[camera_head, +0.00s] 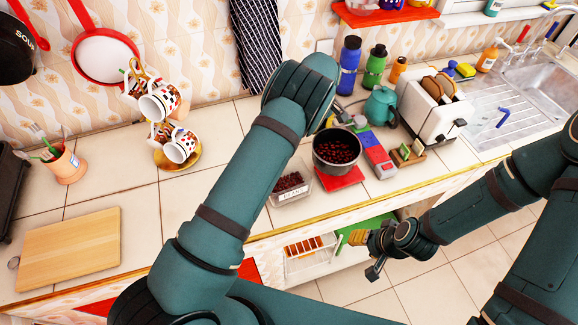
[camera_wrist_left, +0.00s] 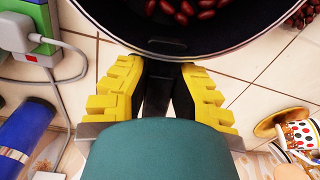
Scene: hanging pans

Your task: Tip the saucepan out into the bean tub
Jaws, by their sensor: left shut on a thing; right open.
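The dark saucepan (camera_head: 322,164) holds red beans and looks upright, over or on a red mat; I cannot tell if it is lifted. In the left wrist view its black rim (camera_wrist_left: 190,48) fills the top. My left gripper (camera_head: 333,122) is mostly hidden by its own arm in the head view. In the wrist view its yellow fingers (camera_wrist_left: 160,88) are shut on the saucepan's black handle. The clear bean tub (camera_head: 291,196), labelled and part filled with beans, stands just left of the saucepan. My right gripper (camera_head: 366,252) is open and empty, in front of the counter.
A red mat (camera_head: 342,182) shows under the saucepan. A power strip (camera_head: 378,160), teal teapot (camera_head: 381,107) and white toaster (camera_head: 428,108) stand to the right. A mug tree (camera_head: 183,155) and cutting board (camera_head: 68,250) are left. The counter left of the tub is largely clear.

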